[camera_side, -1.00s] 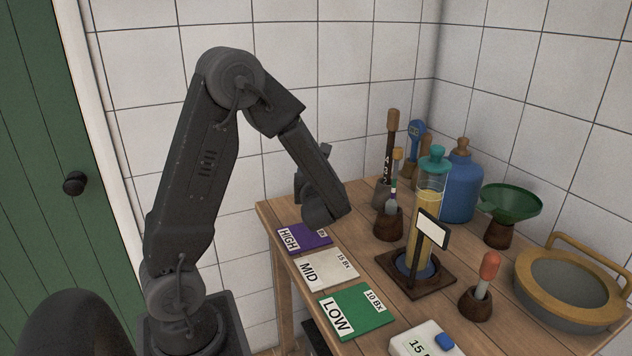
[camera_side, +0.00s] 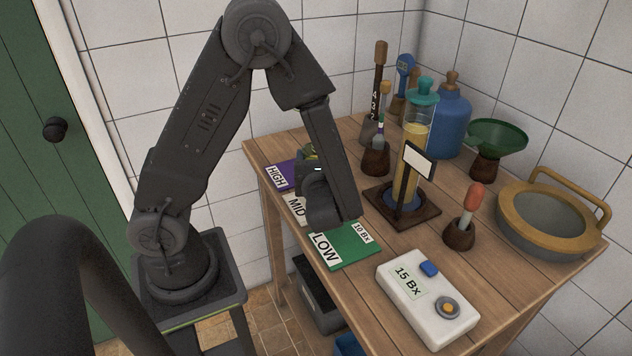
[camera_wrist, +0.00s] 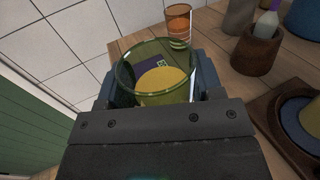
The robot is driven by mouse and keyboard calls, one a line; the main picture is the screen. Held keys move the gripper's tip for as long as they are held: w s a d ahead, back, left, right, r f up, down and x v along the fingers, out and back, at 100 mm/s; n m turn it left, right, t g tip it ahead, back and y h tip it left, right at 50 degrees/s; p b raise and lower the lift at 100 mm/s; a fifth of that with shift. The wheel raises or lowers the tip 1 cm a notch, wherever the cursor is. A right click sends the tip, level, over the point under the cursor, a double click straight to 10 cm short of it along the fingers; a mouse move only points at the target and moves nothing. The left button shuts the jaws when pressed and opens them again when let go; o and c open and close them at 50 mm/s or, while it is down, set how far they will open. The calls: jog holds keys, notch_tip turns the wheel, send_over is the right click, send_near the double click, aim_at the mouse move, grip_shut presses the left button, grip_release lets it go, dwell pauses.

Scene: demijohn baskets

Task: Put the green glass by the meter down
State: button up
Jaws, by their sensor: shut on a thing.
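My gripper (camera_wrist: 157,82) is shut on the green glass (camera_wrist: 128,72), one finger on each side in the wrist view. The glass looks upright, with yellow in it. The meter (camera_side: 428,299), a white box reading 15 Bx, lies at the front. The green LOW card (camera_side: 350,246) reads 10 Bx. The purple HIGH card (camera_side: 279,176) is partly hidden.
An orange-banded glass (camera_wrist: 178,27) stands beyond the green one. A tall yellow-filled cylinder (camera_side: 414,150) stands on a wooden base (camera_side: 420,213), right of the cards. A red-topped dropper (camera_side: 473,200), funnel (camera_side: 497,138), blue bottle (camera_side: 452,125) and round sieve (camera_side: 553,222) stand farther right.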

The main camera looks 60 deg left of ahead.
jog(key=shift+f, duration=2.4)
jog(key=shift+f, duration=0.1)
jog(key=o, duration=1.1)
